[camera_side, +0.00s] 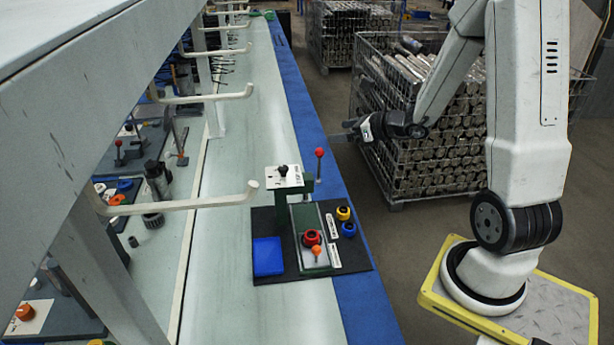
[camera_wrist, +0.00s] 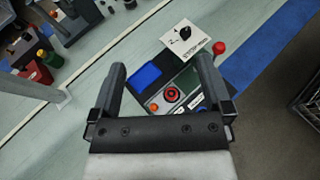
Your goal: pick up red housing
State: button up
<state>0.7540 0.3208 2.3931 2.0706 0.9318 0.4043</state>
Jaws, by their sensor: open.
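The red housing (camera_side: 312,238) is a small round part with a dark centre. It sits on a grey-green plate of the black fixture board near the bench's right edge. In the wrist view the red housing (camera_wrist: 171,93) shows between my fingers, beyond their tips. My gripper (camera_side: 343,136) is open and empty, above and to the right of the board in the side view. Both fingers of my gripper (camera_wrist: 160,68) are spread apart in the wrist view, well away from the housing.
A green press with a white top plate (camera_side: 284,180) and red-knobbed lever (camera_side: 319,153) stands behind the housing. An orange part (camera_side: 317,251), blue block (camera_side: 268,256), yellow ring (camera_side: 343,213) and blue ring (camera_side: 348,230) are close by. White hooks (camera_side: 215,200) overhang the bench.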

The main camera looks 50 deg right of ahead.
send_near(315, 236)
jog(key=x, duration=0.2)
jog(key=shift+w+f, duration=0.15)
jog(key=shift+f, duration=0.15)
jog(key=shift+x, duration=3.9)
jog(key=shift+r, duration=0.1)
jog(key=c, duration=1.3)
jog(key=shift+r, duration=0.1)
